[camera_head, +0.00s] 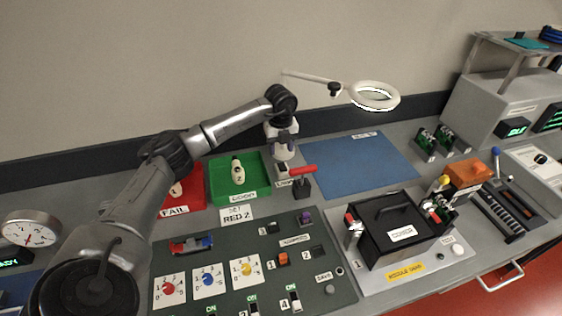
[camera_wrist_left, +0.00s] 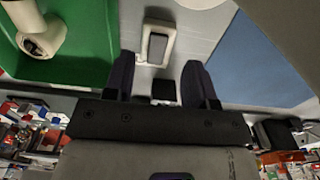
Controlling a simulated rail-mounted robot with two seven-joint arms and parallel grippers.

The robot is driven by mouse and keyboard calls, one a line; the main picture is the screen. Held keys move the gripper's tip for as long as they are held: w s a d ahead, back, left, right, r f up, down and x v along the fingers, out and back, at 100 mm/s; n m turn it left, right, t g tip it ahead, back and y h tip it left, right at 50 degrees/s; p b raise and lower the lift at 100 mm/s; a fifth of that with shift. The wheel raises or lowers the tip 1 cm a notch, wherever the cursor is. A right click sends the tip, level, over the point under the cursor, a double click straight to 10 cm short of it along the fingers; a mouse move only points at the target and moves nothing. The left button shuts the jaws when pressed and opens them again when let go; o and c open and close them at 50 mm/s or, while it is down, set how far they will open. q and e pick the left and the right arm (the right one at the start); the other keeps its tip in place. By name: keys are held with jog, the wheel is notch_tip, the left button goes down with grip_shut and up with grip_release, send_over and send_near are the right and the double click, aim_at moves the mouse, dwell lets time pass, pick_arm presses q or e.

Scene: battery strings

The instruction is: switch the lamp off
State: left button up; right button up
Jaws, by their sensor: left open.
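The lamp (camera_head: 375,96) is a white ring magnifier on a thin arm at the back wall; its inner ring looks bright. My left gripper (camera_head: 284,158) points down over the grey bench between the green tray and the blue mat. In the left wrist view my left gripper (camera_wrist_left: 160,82) has its two dark fingers apart with nothing held. A rocker switch (camera_wrist_left: 157,45) in a pale frame lies just beyond the fingertips, apart from them. In the head view the gripper hides most of the switch; a partly covered label is beside it. My right gripper is not in view.
The green tray (camera_head: 215,192) holding a pale bulb-like part is left of the gripper. A red-handled lever (camera_head: 303,172) stands close on the right. The blue mat (camera_head: 365,165) is bare. A dark control panel (camera_head: 230,255) lies in front.

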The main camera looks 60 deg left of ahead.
aim_at(281, 164)
pick_arm(q)
jog(key=shift+f+b, duration=0.5)
jog(key=shift+f, duration=2.2)
jog(key=c, duration=0.9)
jog(key=shift+s+d+r+y+p, duration=0.1)
jog(key=shift+r+y+p, duration=0.4)
jog(key=shift+p, duration=0.6)
jog(key=shift+d+f+y+p, duration=0.1)
jog(key=shift+y+p, duration=0.25)
jog(key=shift+y, duration=0.15)
jog(key=shift+d+f+t+y, duration=0.15)
jog(key=shift+t+y, duration=0.25)
jog(key=shift+y, duration=0.2)
